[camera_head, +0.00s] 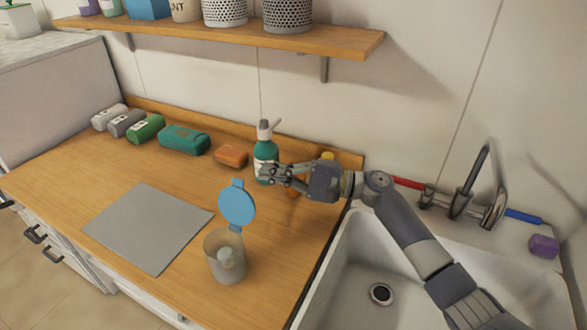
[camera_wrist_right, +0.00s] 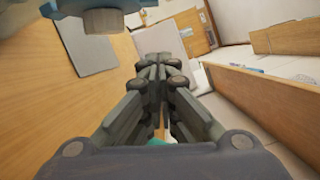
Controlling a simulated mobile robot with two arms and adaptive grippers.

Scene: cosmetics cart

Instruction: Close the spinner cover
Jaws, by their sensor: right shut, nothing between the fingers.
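The spinner is a translucent grey cup (camera_head: 225,262) standing near the counter's front edge, with a pale piece inside. Its round blue cover (camera_head: 237,204) stands open, roughly upright above the cup's back rim. A blue part, probably the cover (camera_wrist_right: 70,7), is cut off at the top left of the wrist view. My right gripper (camera_head: 268,173) is shut and empty, behind and to the right of the cover, apart from it. It overlaps the teal pump bottle (camera_head: 265,150) in the head view. Its closed fingers (camera_wrist_right: 160,64) fill the middle of the wrist view. My left gripper is not in view.
A grey mat (camera_head: 148,228) lies left of the spinner. Rolled towels (camera_head: 146,129) and an orange block (camera_head: 231,155) line the back. The sink (camera_head: 345,275) and faucet (camera_head: 490,185) are at right. A shelf (camera_head: 300,42) hangs above. The counter around the cup is clear.

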